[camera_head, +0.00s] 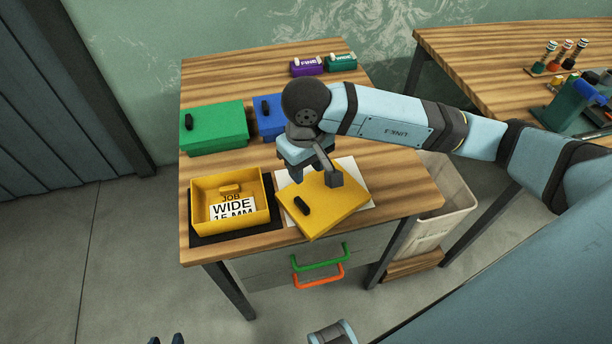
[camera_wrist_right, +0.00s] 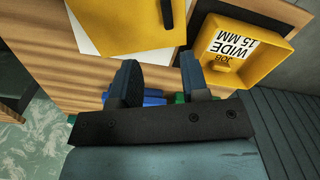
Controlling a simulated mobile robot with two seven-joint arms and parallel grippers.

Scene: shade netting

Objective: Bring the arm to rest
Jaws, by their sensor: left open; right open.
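My right arm reaches in from the right over the table (camera_head: 400,185). Its gripper (camera_head: 316,176) is open and empty above the back edge of a yellow lid (camera_head: 325,207) with a black handle. The lid lies askew, partly on a white sheet (camera_head: 358,185). In the right wrist view, the two fingers of the right gripper (camera_wrist_right: 160,80) are spread with nothing between them. The tips of my left gripper (camera_head: 166,340) show apart at the bottom edge; the rest is out of frame.
An open yellow box (camera_head: 262,205) with a "JOB WIDE 15 MM" card stands on a black mat (camera_head: 236,234). Green (camera_head: 215,125) and blue (camera_head: 267,115) lidded boxes stand behind. Purple (camera_head: 306,67) and teal (camera_head: 341,62) blocks are at the back. A bin (camera_head: 445,205) stands right of the table.

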